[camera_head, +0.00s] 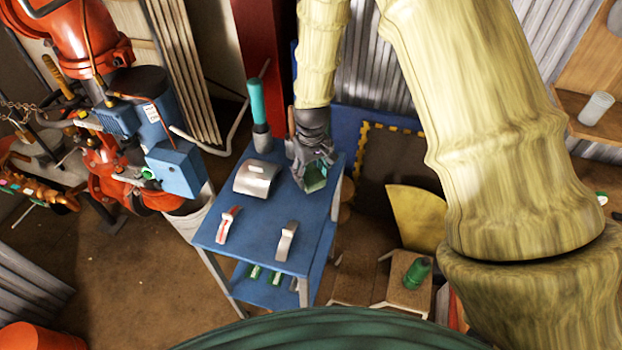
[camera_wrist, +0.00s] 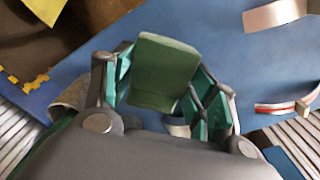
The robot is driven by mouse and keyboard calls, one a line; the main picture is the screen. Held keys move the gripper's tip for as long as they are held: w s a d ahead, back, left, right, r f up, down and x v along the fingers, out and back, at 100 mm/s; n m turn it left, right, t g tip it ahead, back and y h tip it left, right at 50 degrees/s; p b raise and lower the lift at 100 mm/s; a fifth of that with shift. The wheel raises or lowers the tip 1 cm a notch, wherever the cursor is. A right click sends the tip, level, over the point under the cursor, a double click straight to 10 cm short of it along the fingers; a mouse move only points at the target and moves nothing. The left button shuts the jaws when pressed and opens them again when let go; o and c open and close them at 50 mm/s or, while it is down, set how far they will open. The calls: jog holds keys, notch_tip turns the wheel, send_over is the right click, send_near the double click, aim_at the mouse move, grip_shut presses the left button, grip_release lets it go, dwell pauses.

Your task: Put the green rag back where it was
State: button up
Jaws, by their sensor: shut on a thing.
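The green rag (camera_wrist: 162,70) shows in the wrist view as a green, block-like piece between the two fingers of my gripper (camera_wrist: 160,85). My gripper is shut on it. In the head view my gripper (camera_head: 314,172) points down at the back right part of the blue table (camera_head: 245,238), with the green rag (camera_head: 316,178) at its tip. I cannot tell whether the rag touches the table top or hangs just above it.
On the table are a curved metal piece (camera_head: 257,178), a red and white piece (camera_head: 228,224) and a small metal bracket (camera_head: 287,240). A teal-handled tool (camera_head: 260,115) stands at the back edge. Orange and blue pump machinery (camera_head: 130,140) stands left. The table's front middle is clear.

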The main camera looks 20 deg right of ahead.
aim_at(311, 176)
jog(key=shift+f+p, duration=0.35)
jog(key=shift+f, duration=1.25)
jog(key=o, duration=1)
jog(key=shift+s+r+b, duration=0.15)
jog(key=shift+r+b, duration=1.05)
jog(key=shift+r, duration=4.85)
jog(key=shift+d, duration=0.1)
